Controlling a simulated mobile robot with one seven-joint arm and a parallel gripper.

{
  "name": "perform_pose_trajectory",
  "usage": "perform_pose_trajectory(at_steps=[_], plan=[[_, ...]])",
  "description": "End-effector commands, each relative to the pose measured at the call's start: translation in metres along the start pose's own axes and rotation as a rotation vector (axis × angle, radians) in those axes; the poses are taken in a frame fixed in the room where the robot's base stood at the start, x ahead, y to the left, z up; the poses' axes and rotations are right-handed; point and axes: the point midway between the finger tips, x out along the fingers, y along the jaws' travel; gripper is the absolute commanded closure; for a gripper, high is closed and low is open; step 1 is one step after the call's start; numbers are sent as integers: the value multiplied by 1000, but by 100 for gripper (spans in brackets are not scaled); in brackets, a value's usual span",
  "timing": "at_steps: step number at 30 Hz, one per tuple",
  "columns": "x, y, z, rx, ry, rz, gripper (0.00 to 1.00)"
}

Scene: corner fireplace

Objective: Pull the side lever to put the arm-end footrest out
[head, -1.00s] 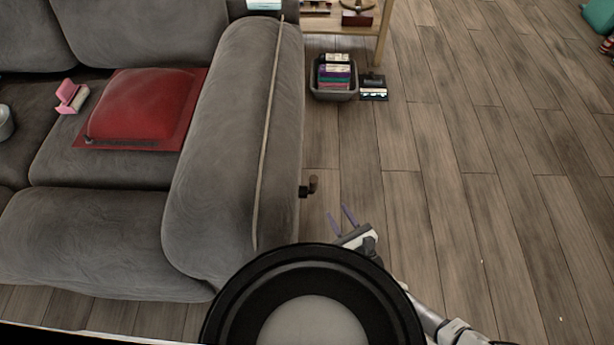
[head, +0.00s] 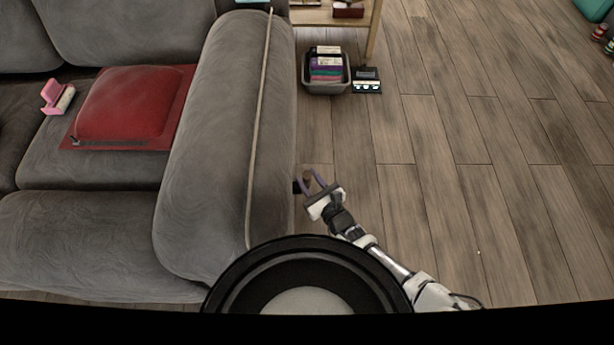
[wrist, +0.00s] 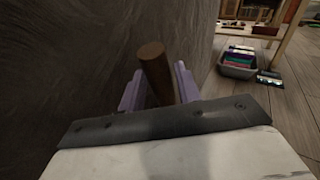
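The grey sofa (head: 215,150) has a side lever with a brown wooden handle (wrist: 155,72) on the outer face of its arm. In the head view the lever (head: 308,178) shows between my gripper's fingers. My gripper (head: 312,180) is open, with its two purple fingers on either side of the handle. In the wrist view the gripper (wrist: 160,88) has a finger left and right of the handle, with a visible gap on the right. The handle's lower end is hidden by the gripper body. No extended footrest shows at the sofa.
A red cushion (head: 135,105) and a pink item (head: 55,97) lie on the sofa seat. A grey bin (head: 325,85) with coloured items and a dark box (head: 367,80) stand on the floor near a wooden shelf (head: 373,30).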

Motion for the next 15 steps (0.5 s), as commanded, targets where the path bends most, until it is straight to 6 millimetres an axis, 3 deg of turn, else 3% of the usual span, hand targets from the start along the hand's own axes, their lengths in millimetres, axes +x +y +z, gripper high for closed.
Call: perform_pose_trajectory(at_steps=[4,13,15], plan=[[10,1,0,0,1,1,67],[12,0,0,-1,1,0,67],[12,0,0,-1,1,0,76]])
